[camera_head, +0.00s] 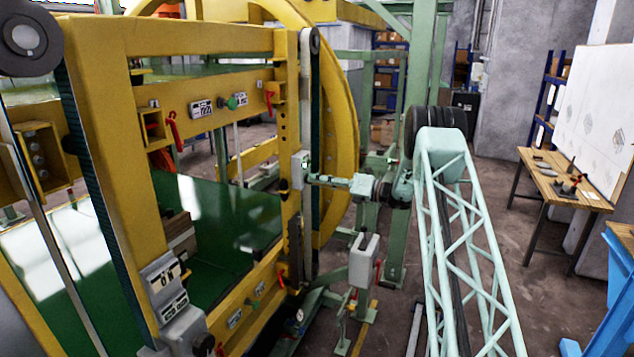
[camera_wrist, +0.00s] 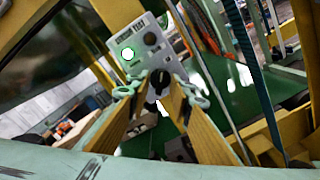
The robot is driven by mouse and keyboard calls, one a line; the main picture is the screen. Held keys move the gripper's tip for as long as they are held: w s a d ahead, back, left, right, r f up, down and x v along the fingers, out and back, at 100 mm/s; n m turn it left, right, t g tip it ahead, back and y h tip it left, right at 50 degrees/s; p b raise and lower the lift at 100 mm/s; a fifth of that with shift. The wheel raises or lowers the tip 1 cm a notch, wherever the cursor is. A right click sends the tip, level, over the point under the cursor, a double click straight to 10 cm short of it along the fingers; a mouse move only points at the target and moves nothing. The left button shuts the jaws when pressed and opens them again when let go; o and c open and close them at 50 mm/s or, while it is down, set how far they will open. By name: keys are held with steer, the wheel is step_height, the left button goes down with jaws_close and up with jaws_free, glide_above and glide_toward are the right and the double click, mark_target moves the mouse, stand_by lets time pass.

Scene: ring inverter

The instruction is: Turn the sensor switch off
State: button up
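In the head view the box (camera_head: 299,164) is on a yellow upright, with a small green light. My gripper (camera_wrist: 160,86) has two yellow fingers that stand apart, with the black lever between or just beyond their tips. I cannot tell whether they touch it. In the head view my gripper (camera_head: 314,178) is close beside the box, and its fingertips are too small to make out.
A large yellow ring frame (camera_head: 345,120) and yellow beams surround the box. A dark toothed belt (camera_head: 314,110) runs close by on the upright. A grey box on a stand (camera_head: 363,260) is below my arm. A wooden workbench (camera_head: 560,180) stands at the right.

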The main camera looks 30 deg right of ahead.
jaws_close()
steer(key=shift+f+n+b, duration=0.1)
steer(key=shift+n+b, duration=0.25)
steer(key=shift+n, duration=0.05)
steer(key=shift+n+b, duration=6.65)
steer(key=shift+n, duration=0.95)
